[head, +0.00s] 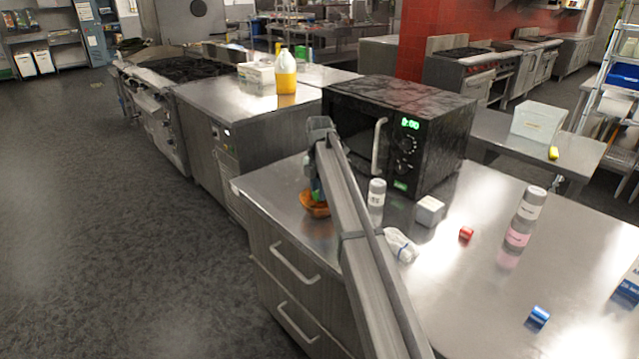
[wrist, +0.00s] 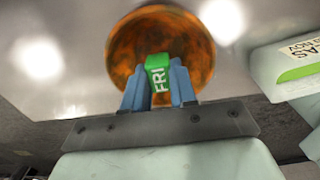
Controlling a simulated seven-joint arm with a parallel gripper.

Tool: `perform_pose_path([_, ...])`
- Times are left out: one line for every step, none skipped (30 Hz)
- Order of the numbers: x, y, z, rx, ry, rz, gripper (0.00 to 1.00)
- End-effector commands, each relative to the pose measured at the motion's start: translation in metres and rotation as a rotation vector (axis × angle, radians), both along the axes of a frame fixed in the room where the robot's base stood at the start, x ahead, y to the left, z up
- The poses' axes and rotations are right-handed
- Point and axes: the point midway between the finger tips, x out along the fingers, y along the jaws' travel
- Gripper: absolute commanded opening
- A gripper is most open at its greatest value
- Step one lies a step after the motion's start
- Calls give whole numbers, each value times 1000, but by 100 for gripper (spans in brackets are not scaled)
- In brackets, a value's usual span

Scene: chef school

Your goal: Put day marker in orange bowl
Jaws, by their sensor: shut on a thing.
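The day marker is a small green block with white "FRI" lettering (wrist: 158,75). My gripper (wrist: 158,88) is shut on it, with a blue finger on each side. The orange bowl (wrist: 160,33) is round and mottled orange-brown. In the wrist view it lies just beyond the marker, and the marker's far end overlaps the bowl's inside in the picture. In the head view the orange bowl (head: 314,205) sits on the steel counter near its left edge, partly hidden by my arm. The exact height of the marker over the bowl is hard to tell.
A black microwave (head: 398,132) stands behind the bowl. A shaker bottle (head: 376,194), a grey box (head: 430,211), a white wrapped item (head: 400,245), a red block (head: 466,233), a pink-banded bottle (head: 523,218) and a blue block (head: 538,317) are on the counter (head: 470,290).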

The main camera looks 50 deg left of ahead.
Motion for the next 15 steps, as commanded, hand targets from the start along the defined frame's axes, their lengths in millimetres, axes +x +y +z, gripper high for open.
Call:
perform_pose_path([0, 0, -4, 0, 0, 0, 0])
perform_pose_path([0, 0, -5, 0, 0, 0, 0])
perform_pose_path([0, 0, -7, 0, 0, 0, 0])
perform_pose_path([0, 0, -8, 0, 0, 0, 0])
perform_pose_path([0, 0, -9, 0, 0, 0, 0])
perform_pose_path([0, 0, -11, 0, 0, 0, 0])
perform_pose_path([0, 0, -11, 0, 0, 0, 0])
perform_pose_path([0, 0, -12, 0, 0, 0, 0])
perform_pose_path([0, 0, -13, 1, 0, 0, 0])
perform_pose_path([0, 0, -13, 1, 0, 0, 0])
perform_pose_path([0, 0, -13, 1, 0, 0, 0])
perform_pose_path([0, 0, -13, 1, 0, 0, 0])
perform_pose_path([0, 0, -13, 1, 0, 0, 0])
perform_pose_path([0, 0, -14, 1, 0, 0, 0])
perform_pose_path([0, 0, -14, 1, 0, 0, 0])
